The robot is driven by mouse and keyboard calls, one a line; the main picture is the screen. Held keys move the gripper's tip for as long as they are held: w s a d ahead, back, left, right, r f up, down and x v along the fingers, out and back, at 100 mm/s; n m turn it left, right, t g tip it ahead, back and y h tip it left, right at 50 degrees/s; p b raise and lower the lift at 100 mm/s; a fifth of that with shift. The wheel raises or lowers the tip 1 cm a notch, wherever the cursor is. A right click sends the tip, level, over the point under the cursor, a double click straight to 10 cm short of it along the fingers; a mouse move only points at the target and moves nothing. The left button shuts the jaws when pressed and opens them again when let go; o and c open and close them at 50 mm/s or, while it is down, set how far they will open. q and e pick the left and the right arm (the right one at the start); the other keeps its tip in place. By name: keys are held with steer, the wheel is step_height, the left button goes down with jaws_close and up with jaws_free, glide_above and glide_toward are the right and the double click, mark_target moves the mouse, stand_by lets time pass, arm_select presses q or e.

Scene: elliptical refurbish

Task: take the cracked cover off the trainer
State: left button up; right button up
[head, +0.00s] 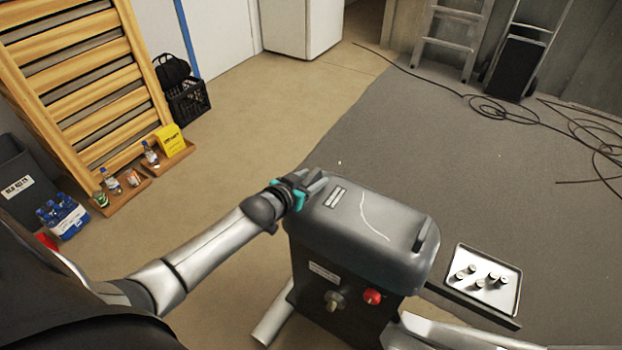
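The trainer (335,290) stands on the floor at the lower centre, a dark box with a red knob and a grey knob on its front. Its dark grey cover (350,222) sits on top, with a pale curved crack line across it. A black raised handle stands at the cover's right end. My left gripper (314,183) is at the cover's left end, touching it or very close. Its fingers are small and partly hidden, so I cannot tell if they hold anything. My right gripper is not in view.
A tray (462,255) with several small round parts is right of the trainer. Wall bars (85,80), a black crate (188,102), bottles and a yellow box (170,138) stand at left. Loose cables (500,112) lie at the back right. Open floor surrounds the trainer's far side.

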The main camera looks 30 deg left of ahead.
arm_select(q)
jaws_close()
stand_by(1.1)
stand_by(0.4)
stand_by(1.4)
